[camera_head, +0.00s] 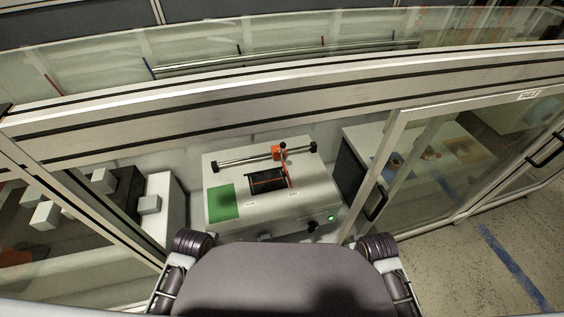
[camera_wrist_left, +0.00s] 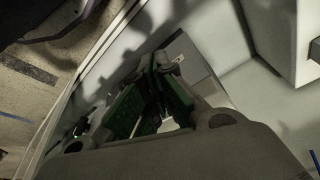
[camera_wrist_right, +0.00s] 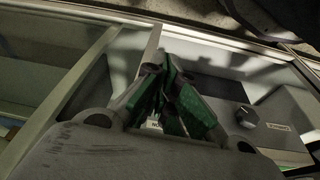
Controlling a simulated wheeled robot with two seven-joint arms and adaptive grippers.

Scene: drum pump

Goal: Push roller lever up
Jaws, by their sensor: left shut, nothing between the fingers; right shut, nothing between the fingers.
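The roller lever shows in the head view as an orange block (camera_head: 279,153) on a horizontal rod, with a black knob above it and a thin red bar (camera_head: 289,176) running down beside the dark roller (camera_head: 267,181). All this sits on top of a light box-shaped machine (camera_head: 305,182). My left gripper (camera_wrist_left: 150,78) shows in the left wrist view, its green-padded fingers shut and empty. My right gripper (camera_wrist_right: 166,68) shows in the right wrist view, also shut and empty. In the head view my body hides both grippers, and neither visibly touches the lever.
The machine carries a green square (camera_head: 223,202) and a black knob (camera_head: 312,226) beside a green light. A glass door (camera_head: 420,160) stands to the right, and pale blocks (camera_head: 149,204) lie to the left.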

